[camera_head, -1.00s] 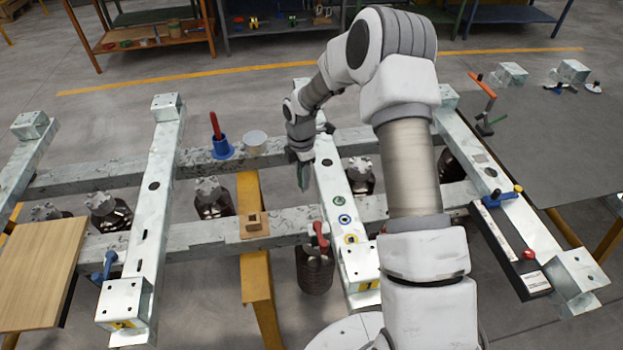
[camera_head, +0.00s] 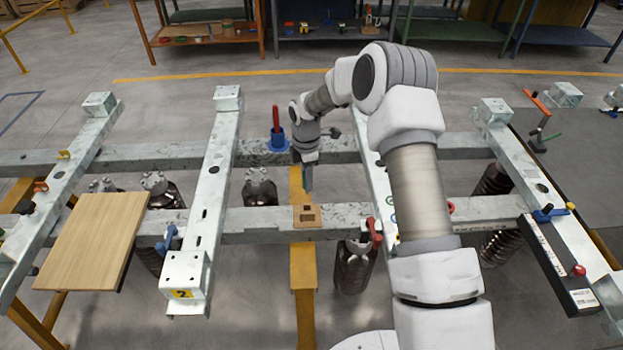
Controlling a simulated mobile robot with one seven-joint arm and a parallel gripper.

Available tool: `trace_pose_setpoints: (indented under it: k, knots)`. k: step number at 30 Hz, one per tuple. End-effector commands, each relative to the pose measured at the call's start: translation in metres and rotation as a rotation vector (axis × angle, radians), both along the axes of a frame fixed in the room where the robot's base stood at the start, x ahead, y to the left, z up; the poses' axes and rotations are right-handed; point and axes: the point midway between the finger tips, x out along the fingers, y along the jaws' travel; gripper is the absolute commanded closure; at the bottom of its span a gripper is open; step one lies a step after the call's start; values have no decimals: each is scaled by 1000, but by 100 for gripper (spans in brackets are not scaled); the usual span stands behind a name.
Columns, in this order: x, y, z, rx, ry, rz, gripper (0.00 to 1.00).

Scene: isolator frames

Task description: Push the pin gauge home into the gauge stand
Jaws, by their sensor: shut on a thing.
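My gripper (camera_head: 309,178) points down just above and behind a small wooden block (camera_head: 307,222) with a dark square opening, which sits on the front rail. I take this block to be the gauge stand. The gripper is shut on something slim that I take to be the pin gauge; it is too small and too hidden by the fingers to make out. The gripper tips look close to the block's far edge; I cannot tell whether anything touches it. A red-handled tool (camera_head: 276,119) stands upright in a blue holder (camera_head: 278,142) on the rear rail, left of my wrist.
Pale metal crossbeams (camera_head: 216,165) lie over two long rails. A red-handled clamp (camera_head: 374,232) stands right of the block. A wooden board (camera_head: 92,240) lies at left, and a dark-edged tray (camera_head: 548,262) at right. Dark ribbed cylinders (camera_head: 355,265) sit below the rails.

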Motion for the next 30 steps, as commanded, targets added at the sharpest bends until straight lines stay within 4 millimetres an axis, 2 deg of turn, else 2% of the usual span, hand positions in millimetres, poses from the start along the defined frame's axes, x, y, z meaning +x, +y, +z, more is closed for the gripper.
trace_pose_setpoints:
  k: [16, 30]
  knots:
    - [0, 1, -1, 0, 0, 0, 100]
    - [0, 1, -41, -1, 2, 0, 100]
